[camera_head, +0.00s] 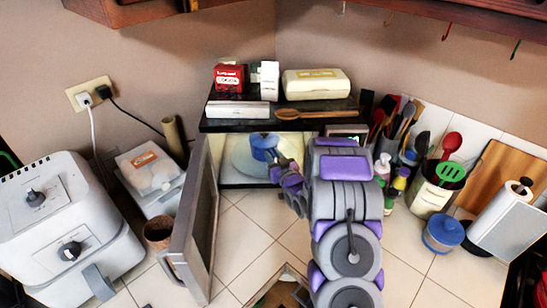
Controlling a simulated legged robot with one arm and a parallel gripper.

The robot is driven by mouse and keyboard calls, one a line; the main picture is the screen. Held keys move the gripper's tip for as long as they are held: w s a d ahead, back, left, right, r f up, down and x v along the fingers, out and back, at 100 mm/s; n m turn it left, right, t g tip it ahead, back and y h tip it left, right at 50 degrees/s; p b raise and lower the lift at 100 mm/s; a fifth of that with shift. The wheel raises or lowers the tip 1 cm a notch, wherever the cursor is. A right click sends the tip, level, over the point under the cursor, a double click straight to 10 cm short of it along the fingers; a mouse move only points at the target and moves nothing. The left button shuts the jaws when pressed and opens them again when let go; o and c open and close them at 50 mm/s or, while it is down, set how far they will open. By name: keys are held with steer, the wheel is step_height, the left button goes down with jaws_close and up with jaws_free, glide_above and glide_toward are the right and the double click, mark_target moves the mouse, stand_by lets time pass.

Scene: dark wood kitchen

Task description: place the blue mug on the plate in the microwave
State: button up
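The blue mug (264,143) is inside the open microwave (242,185), over the pale round plate (242,163). I cannot tell whether it rests on the plate or is held just above it. My gripper (277,170) is at the microwave's opening, right at the mug's lower right side. Its fingers are small and overlap the mug, so their grip is unclear. The microwave door (196,225) stands wide open on the left. My arm hides the right part of the microwave front.
A dark shelf top (240,124) with boxes and a wooden spoon (315,114) sits above the microwave. A white air fryer (65,225) stands left. A blue-lidded pot (443,233), utensils and a paper towel roll (508,220) stand right. Tiled counter (245,235) before the microwave is clear.

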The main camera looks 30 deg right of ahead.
steer(key=shift+o, duration=0.9)
steer(key=s+p, duration=0.4)
steer(key=s, duration=0.8)
steer(key=shift+a, duration=0.2)
steer(key=s+a+r+g, duration=0.5)
steer(key=s+a+g, duration=0.1)
steer(key=s, duration=0.6)
steer(key=s+a+r+g, duration=0.6)
steer(key=s+a+g, duration=0.1)
steer(key=s, duration=0.6)
steer(key=s+a+r+g+y, duration=0.1)
steer(key=s+a+r+g, duration=0.4)
steer(key=s, duration=0.8)
steer(key=a+g, duration=0.1)
steer(key=a, duration=0.2)
steer(key=shift+r+n+g, duration=0.3)
steer(key=shift+r+g, duration=0.05)
steer(key=shift+g, duration=0.05)
